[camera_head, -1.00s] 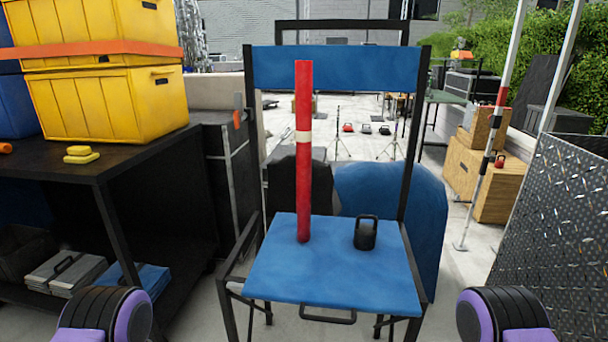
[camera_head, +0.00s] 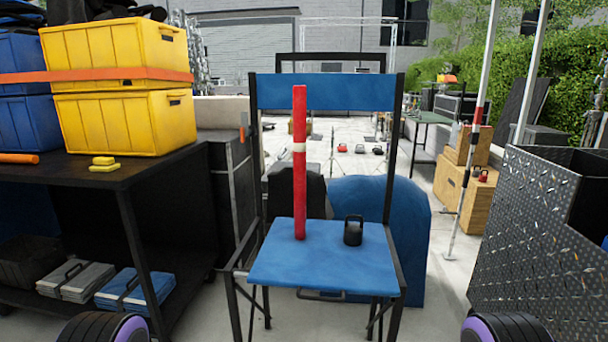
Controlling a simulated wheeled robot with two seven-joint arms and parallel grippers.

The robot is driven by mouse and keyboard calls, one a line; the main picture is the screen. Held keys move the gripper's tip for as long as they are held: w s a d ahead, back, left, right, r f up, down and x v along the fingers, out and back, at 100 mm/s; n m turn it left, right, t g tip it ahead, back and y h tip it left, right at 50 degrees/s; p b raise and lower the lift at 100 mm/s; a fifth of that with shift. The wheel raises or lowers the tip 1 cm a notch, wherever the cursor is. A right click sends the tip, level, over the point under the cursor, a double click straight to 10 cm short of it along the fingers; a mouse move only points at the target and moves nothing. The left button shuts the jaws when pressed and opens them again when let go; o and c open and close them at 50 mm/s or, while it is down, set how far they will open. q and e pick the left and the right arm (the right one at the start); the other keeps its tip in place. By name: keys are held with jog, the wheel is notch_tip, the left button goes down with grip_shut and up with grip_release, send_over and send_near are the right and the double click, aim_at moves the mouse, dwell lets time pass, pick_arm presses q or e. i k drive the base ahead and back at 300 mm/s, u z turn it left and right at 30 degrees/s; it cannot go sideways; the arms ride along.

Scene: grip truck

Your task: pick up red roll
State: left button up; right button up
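The red roll (camera_head: 300,185) is a long thin red tube with a pale band near its middle. It stands upright on the blue seat of the folding chair (camera_head: 285,266), left of centre. A black kettlebell-shaped weight (camera_head: 353,233) sits on the same seat to its right. Nothing is touching the roll. Parts of my two arms show at the bottom left and bottom right edges, well apart from the chair. My grippers are not in the picture.
A black table (camera_head: 150,165) with yellow crates (camera_head: 125,122) stands at the left. A diamond-plate metal panel (camera_head: 530,235) stands at the right. Wooden boxes (camera_head: 462,190) and a pole stand behind it. Bare floor lies on both sides of the chair.

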aim_at(299, 92)
jog(key=z, duration=0.9)
jog(key=i, duration=0.7)
jog(key=u, duration=0.6)
